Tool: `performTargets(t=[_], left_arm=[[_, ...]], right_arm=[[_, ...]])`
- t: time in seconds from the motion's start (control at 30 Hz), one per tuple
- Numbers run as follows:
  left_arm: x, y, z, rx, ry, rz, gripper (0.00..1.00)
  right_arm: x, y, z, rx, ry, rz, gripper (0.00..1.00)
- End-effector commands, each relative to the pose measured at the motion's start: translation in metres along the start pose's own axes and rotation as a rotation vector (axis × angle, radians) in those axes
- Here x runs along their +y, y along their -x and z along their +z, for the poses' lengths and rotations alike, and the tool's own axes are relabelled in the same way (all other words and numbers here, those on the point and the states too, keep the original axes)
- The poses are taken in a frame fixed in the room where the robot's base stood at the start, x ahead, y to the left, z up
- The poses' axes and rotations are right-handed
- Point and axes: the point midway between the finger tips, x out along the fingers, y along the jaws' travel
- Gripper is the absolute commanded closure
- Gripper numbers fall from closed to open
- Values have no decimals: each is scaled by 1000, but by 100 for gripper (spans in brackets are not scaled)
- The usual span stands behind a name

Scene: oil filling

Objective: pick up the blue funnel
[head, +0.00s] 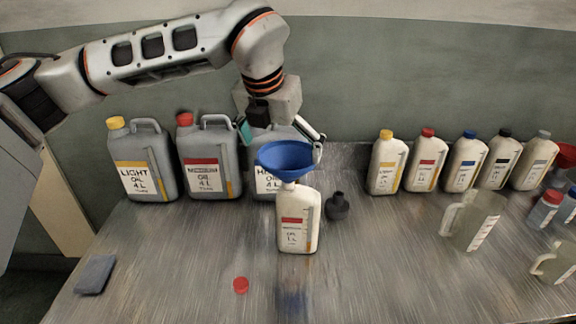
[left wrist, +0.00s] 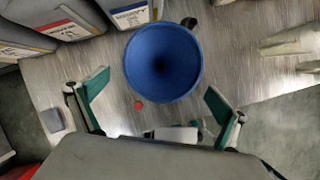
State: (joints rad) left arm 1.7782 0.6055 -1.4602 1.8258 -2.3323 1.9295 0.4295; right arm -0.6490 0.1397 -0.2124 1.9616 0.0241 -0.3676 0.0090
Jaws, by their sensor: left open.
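The blue funnel (head: 285,157) sits in the neck of a white oil bottle with a red label (head: 298,225), which stands upright on the table. In the left wrist view the funnel (left wrist: 162,62) shows its wide mouth from above, ahead of the fingertips. My left gripper (head: 281,135) is above and just behind the funnel in the head view. Its fingers also show in the left wrist view (left wrist: 157,98), spread wide on both sides and holding nothing. My right gripper is not in view.
Several large grey canisters (head: 208,160) stand behind and left of the funnel. A dark small-necked object (head: 337,207) stands right of the bottle. A red cap (head: 240,285) and grey cloth (head: 96,274) lie in front. White bottles (head: 425,160) and a clear jug (head: 473,222) are at right.

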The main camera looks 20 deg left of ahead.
Motion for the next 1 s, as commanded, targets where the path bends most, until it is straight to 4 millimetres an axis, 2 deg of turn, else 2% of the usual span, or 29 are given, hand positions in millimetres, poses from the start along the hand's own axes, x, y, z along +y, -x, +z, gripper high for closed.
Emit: performTargets(t=[0.3, 0.57, 0.6, 0.7, 1.0], left_arm=[[-3, -40, -4, 2, -1, -1, 0], [-3, -45, -4, 0, -1, -1, 0], [-3, -45, -4, 0, -1, -1, 3], [-3, -45, -4, 0, -1, -1, 29], [-3, -45, -4, 1, -1, -1, 33]], right_arm=[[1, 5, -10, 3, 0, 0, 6], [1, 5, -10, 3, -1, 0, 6], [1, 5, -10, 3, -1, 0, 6], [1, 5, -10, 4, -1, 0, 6], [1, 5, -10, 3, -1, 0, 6]])
